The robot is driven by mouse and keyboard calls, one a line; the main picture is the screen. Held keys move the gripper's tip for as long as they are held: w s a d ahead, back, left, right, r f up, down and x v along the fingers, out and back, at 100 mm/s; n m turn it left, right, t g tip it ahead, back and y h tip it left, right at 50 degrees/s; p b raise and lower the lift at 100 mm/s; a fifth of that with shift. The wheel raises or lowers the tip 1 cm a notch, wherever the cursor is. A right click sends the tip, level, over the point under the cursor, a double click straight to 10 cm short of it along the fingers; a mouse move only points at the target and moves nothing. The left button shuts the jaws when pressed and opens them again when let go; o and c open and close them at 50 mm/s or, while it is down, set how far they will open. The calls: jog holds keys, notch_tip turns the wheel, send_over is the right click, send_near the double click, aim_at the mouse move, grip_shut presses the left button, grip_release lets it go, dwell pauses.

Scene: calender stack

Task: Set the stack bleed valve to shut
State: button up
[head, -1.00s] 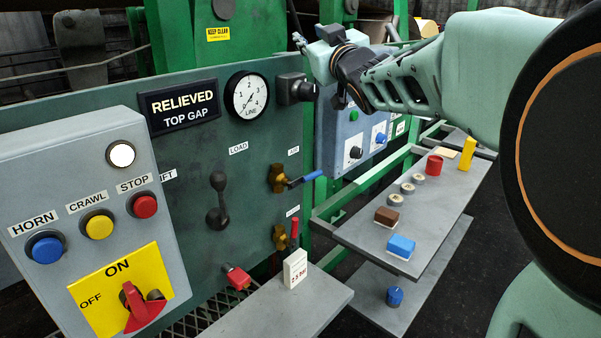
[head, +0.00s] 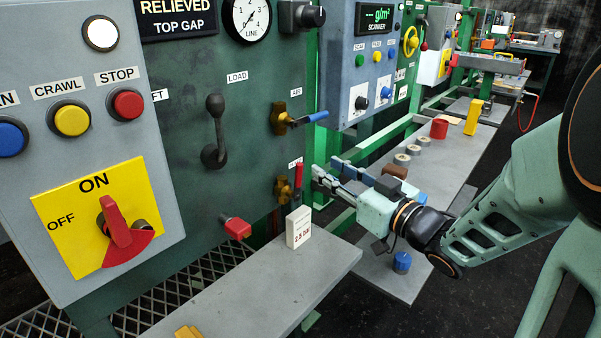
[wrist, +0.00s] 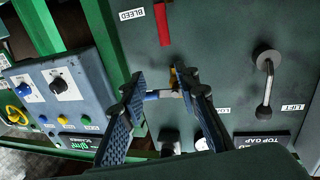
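The bleed valve has a brass body (head: 284,189) and a red lever handle (head: 298,178), which stands about upright, on the green panel. In the wrist view the red handle (wrist: 162,22) is at the top, beside the BLEED label (wrist: 132,14); its valve body is out of that view. My gripper (head: 328,172) is open and empty, just right of the red handle in the head view, apart from it. In the wrist view its two fingers (wrist: 168,98) are spread, with the blue-handled air valve (wrist: 165,94) showing between them.
The air valve's blue handle (head: 311,118) sticks out above my gripper. A white block (head: 298,227) stands on the grey shelf (head: 255,290) below. A red knob (head: 237,228) is to the left. The side shelf (head: 455,150) with several small items lies behind my gripper.

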aim_at(300, 171)
notch_tip(300, 171, down, 4)
jog(key=s, duration=0.2)
jog(key=shift+m, duration=0.3)
jog(key=b+x, duration=0.2)
jog(key=x, duration=0.9)
jog(key=shift+b, duration=0.3)
jog(key=shift+s, duration=0.1)
grip_shut()
